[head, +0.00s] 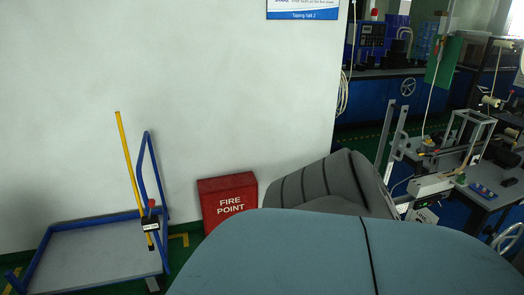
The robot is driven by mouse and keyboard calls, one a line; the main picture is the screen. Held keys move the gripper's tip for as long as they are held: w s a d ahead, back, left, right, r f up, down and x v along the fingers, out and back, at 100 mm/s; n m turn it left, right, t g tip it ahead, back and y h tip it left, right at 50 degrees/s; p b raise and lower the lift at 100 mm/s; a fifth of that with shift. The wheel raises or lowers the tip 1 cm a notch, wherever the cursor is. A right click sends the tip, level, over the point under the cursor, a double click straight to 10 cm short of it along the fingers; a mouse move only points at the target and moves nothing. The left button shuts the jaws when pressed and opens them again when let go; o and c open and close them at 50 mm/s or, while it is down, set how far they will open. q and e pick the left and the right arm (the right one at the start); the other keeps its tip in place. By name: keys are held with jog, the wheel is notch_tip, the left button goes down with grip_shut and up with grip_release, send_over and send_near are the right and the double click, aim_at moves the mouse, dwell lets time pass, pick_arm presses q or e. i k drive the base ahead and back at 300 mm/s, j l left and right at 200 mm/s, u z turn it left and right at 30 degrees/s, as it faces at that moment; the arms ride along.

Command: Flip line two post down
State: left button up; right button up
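Neither of my grippers shows in the head view. I cannot tell for certain which thing is the line two post. A pair of grey upright bars (384,137) stands, slightly tilted, by the machine bench at the right. A pale box-like machine unit (431,186) sits beside them on the bench. The feet of the bars are partly hidden by a grey ribbed shape in front. A yellow post (126,160) also stands, tilted, on the blue trolley at the left.
The blue-framed trolley (95,253) stands against the white wall. A red FIRE POINT box (229,200) is by the wall. Blue machinery (372,92) lines the back right. A large teal rounded shape fills the lower foreground.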

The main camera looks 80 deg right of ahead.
aim_at(404, 110)
jog(key=z, duration=3.4)
jog(key=i+l+z, duration=0.25)
jog(key=i+l, duration=0.35)
jog(key=l, duration=0.15)
jog(key=i+l+z, duration=0.25)
jog(key=i+l, duration=0.35)
jog(key=i+l+z, duration=0.2)
jog(key=i+l, duration=0.25)
jog(key=i, duration=0.3)
